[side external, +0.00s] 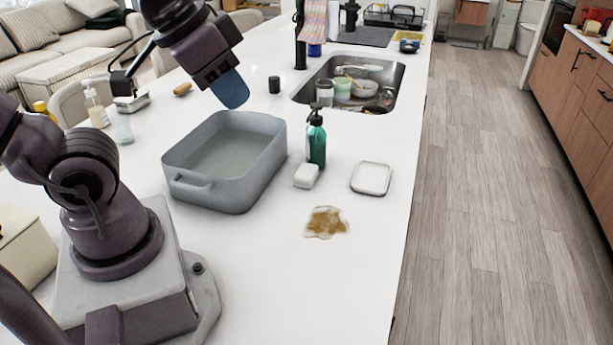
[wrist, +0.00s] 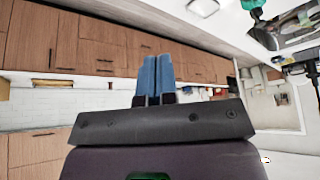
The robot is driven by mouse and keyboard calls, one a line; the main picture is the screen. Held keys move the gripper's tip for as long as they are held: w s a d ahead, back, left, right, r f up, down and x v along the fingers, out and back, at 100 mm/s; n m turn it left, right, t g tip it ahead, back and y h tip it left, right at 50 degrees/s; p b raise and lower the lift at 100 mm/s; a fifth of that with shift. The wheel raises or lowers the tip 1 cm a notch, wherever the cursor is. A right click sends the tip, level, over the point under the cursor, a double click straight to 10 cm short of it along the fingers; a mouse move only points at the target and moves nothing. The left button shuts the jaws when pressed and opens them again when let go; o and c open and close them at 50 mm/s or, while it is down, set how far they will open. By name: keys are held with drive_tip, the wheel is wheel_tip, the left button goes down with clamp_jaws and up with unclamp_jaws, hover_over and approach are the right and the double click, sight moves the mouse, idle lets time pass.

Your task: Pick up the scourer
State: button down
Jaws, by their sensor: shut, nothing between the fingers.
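I cannot tell for sure which thing is the scourer. A small white block (side external: 306,175) lies on the white counter beside the green pump bottle (side external: 317,140), and whether it is a scourer or soap is unclear. A white rectangular dish (side external: 371,178) with a dark rim lies to its right. My gripper (side external: 232,92) is raised above the counter behind the grey basin, apart from these things. Its blue fingers also show in the wrist view (wrist: 153,76), pressed together with nothing between them.
The grey basin (side external: 178,180) stands in the middle of the counter. A brown spill (side external: 326,222) lies in front of the dish. The sink (side external: 300,92) holds cups and a bowl. A small brown object (side external: 182,89) and bottles (side external: 121,122) stand at the left.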

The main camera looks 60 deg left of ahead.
drive_tip(key=shift+c, duration=1.8)
unclamp_jaws()
